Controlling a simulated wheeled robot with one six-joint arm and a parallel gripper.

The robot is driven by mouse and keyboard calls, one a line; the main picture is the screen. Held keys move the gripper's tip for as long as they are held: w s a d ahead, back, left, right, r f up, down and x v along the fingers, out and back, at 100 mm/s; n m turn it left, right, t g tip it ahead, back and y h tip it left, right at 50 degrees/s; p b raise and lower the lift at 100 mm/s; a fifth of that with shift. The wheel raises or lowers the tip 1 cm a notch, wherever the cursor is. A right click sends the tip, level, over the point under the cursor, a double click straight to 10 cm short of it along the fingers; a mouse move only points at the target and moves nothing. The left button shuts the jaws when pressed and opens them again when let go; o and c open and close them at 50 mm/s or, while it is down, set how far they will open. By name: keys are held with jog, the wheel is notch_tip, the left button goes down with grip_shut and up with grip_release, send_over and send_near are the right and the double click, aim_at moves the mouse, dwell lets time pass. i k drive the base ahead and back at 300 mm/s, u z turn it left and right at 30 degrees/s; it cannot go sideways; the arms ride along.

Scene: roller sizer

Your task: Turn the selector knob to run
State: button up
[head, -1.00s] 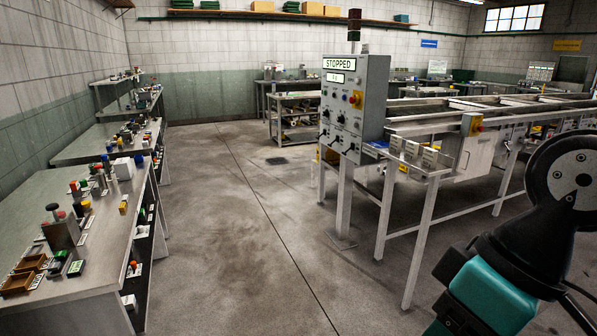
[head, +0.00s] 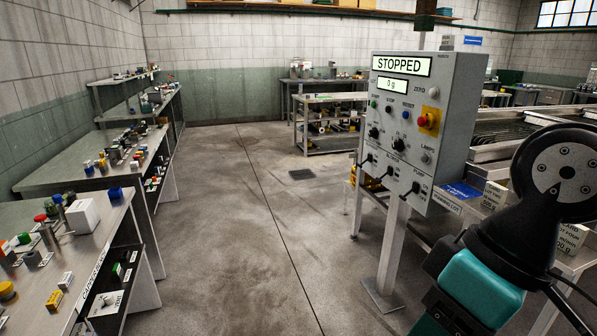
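The grey control panel (head: 432,115) stands right of centre on a post, its front facing left towards me. Its upper display reads STOPPED (head: 401,65) and the lower one reads 0 g (head: 400,88). Below a row of small buttons are black knobs, a left one (head: 373,132) and a middle one (head: 397,144). Their labels are too small to read, so I cannot tell which is the run selector or where it points. Lever switches (head: 411,189) line the bottom. My arm shows at the lower right; my gripper is out of view.
A red emergency button on a yellow plate (head: 428,119) sits on the panel's right side. The roller machine (head: 545,125) extends behind it. Cluttered workbenches (head: 70,178) line the left wall. The floor between (head: 245,240) is open.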

aim_at(373, 133)
jog(key=u, duration=0.2)
jog(key=i, duration=2.55)
jog(key=u, duration=0.15)
